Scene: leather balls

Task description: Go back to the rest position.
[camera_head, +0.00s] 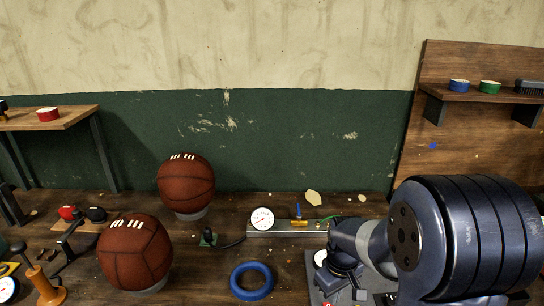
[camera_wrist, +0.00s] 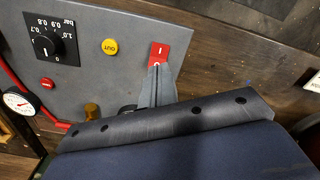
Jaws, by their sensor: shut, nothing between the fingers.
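My gripper (camera_wrist: 157,72) is shut and empty in the wrist view. Its fingertips are right at a red switch marked "I" (camera_wrist: 160,52) on a grey panel (camera_wrist: 95,20). I cannot tell whether they touch it. My dark arm fills the right foreground of the head view and hides much of the panel there. Two brown leather balls, a rear one (camera_head: 186,184) and a front one (camera_head: 134,252), sit on low supports on the wooden bench at left.
A shelf (camera_head: 490,95) stands at right. Air above the bench centre is clear.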

